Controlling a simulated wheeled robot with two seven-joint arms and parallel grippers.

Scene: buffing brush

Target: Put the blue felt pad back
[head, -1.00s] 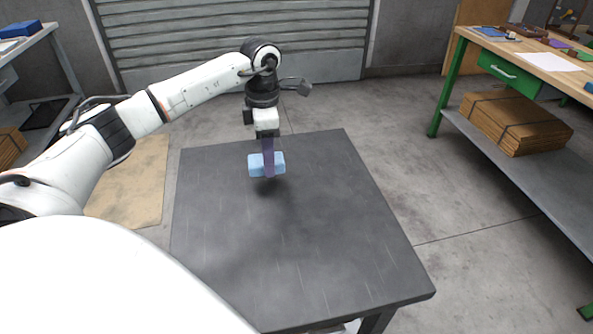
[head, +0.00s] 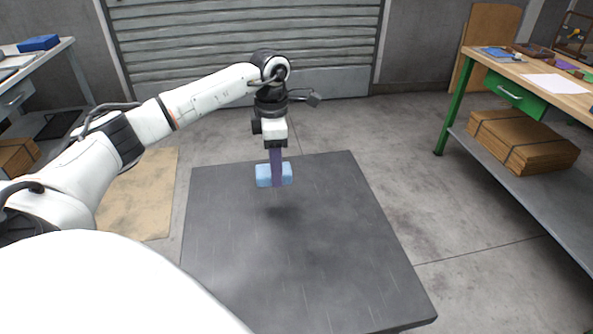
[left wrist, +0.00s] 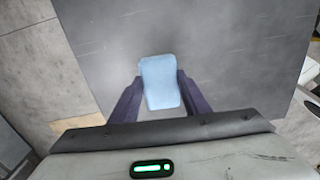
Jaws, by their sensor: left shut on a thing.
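The light blue felt pad (head: 263,175) is held by my left gripper (head: 277,181) above the dark grey table (head: 300,260). Its shadow falls on the table top below it, apart from the pad. In the left wrist view the pad (left wrist: 161,80) sits between the two purple fingers of my left gripper (left wrist: 161,92), which are shut on its sides. My right gripper is not in view.
A workbench with a wooden top (head: 530,68) and green legs stands at the right, with several small items and a white sheet on it. Cardboard stacks (head: 520,140) lie on its lower shelf. Another bench with a blue box (head: 38,43) stands at the left. The grey table top is otherwise clear.

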